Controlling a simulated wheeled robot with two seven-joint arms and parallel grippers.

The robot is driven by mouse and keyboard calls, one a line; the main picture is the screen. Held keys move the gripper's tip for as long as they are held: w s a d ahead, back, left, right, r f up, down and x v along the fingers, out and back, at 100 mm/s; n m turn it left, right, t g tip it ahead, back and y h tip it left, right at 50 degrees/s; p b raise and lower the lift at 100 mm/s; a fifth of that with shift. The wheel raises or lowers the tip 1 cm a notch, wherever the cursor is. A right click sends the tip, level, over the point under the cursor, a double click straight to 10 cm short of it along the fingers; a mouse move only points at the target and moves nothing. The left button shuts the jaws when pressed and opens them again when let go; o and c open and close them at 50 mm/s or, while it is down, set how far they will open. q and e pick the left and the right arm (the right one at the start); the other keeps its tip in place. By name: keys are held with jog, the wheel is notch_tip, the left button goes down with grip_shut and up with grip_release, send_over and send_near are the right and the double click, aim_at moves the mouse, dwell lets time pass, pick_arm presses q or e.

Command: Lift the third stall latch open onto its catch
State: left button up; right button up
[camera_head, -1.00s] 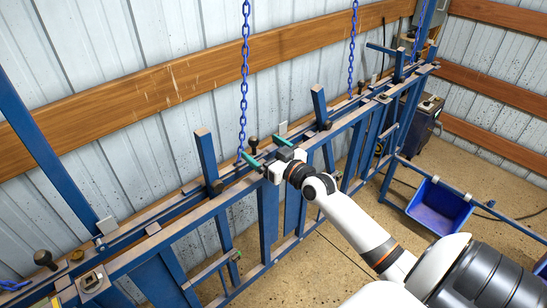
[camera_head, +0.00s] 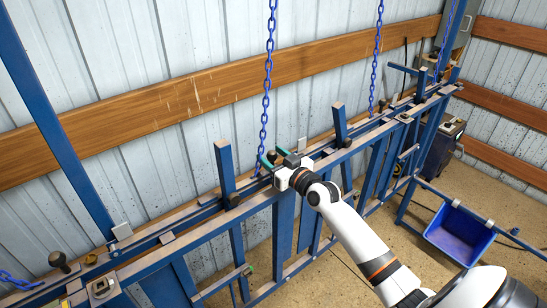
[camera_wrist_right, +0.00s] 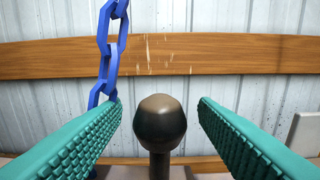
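A dark rounded latch knob (camera_wrist_right: 160,118) on a short stem stands upright in the middle of the right wrist view. It also shows in the head view (camera_head: 271,156), at the top rail of the stall row. My right gripper (camera_head: 272,160) has its teal fingers on either side of this knob. The right wrist view shows clear gaps between the knob and both fingers, so the gripper is open and not touching it. I cannot tell which stall number this latch belongs to. My left gripper is not in view.
A blue chain (camera_head: 265,95) hangs close beside the left finger. Upright blue posts (camera_head: 225,165) and (camera_head: 340,122) stand on either side of the gripper. Another dark knob (camera_head: 59,260) is at the lower left. A blue bin (camera_head: 458,232) hangs at right.

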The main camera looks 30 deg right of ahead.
jog(key=c, duration=1)
jog(key=shift+n, duration=0.8)
jog(key=r+p, duration=0.4)
jog(key=a+r+p, duration=0.1)
jog(key=r+p, duration=0.1)
jog(key=shift+r, duration=0.15)
jog(key=shift+c, duration=0.2)
jog(key=a+r+n+p, duration=0.1)
jog(key=a+r+n, duration=0.2)
jog(key=a+r, duration=0.4)
jog(key=s+a+r+n+p, duration=0.1)
jog(key=a+r+n, duration=0.3)
jog(key=r, duration=1.2)
jog(key=a+p, duration=0.1)
jog(key=a, duration=0.3)
jog(key=shift+a+r+n, duration=0.2)
jog(key=shift+r+n, duration=0.1)
jog(key=shift+s, duration=0.1)
jog(key=o, duration=2)
